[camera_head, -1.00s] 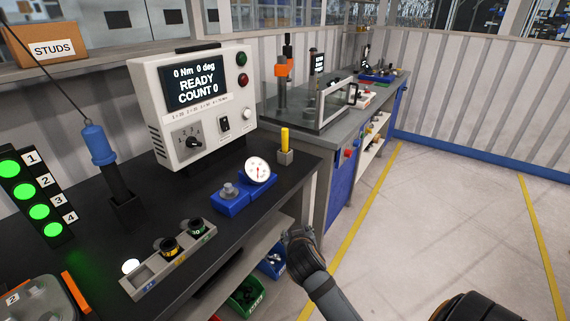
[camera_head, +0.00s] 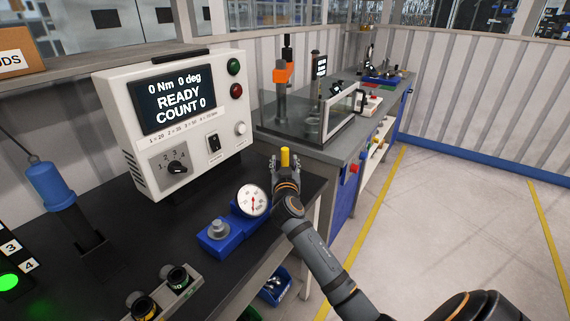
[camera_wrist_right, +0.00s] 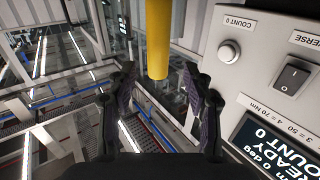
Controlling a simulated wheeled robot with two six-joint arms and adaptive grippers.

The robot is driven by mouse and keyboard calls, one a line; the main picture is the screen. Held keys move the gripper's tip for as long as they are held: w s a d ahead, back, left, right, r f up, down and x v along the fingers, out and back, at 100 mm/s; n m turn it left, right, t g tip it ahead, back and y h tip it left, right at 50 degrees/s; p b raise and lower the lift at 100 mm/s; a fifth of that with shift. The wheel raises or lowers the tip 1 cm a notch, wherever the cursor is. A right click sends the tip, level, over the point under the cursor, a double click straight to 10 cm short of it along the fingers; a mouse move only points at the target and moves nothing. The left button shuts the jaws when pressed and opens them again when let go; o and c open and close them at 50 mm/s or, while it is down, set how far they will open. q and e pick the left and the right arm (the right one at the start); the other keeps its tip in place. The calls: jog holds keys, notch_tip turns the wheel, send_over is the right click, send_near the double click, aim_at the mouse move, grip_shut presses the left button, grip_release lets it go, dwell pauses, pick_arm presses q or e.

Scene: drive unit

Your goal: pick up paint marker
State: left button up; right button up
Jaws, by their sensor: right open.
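The paint marker, a yellow upright cylinder (camera_head: 285,156), is at the right end of the black bench. Its lower part and its holder are hidden behind my right gripper in the head view. My right gripper (camera_head: 285,168) is open, with its fingertips close to the marker. In the right wrist view the yellow marker (camera_wrist_right: 157,38) shows between and beyond the two open fingertips (camera_wrist_right: 159,78). I cannot tell whether a finger touches it. My left gripper is not in view.
The white READY/COUNT 0 controller (camera_head: 176,122) stands left of the marker, and its panel (camera_wrist_right: 262,75) is close by in the wrist view. A blue block with a dial gauge (camera_head: 215,238) sits in front. A grey bench (camera_head: 305,148) stands behind.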

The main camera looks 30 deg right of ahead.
aim_at(285, 155)
jog(key=shift+w+d+r+p, duration=0.45)
jog(key=shift+w+r+p, duration=0.1)
jog(key=shift+w, duration=0.05)
jog(key=x, duration=0.3)
jog(key=shift+w+d+f+p, duration=0.25)
jog(key=shift+w+f+p, duration=0.05)
jog(key=shift+f, duration=0.05)
jog(key=shift+s+a+r, duration=0.1)
jog(key=shift+c, duration=0.5)
jog(key=c, duration=0.9)
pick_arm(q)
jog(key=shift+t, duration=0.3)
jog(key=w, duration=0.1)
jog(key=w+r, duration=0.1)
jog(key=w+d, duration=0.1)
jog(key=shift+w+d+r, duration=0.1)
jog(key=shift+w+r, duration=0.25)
pick_arm(e)
grip_shut()
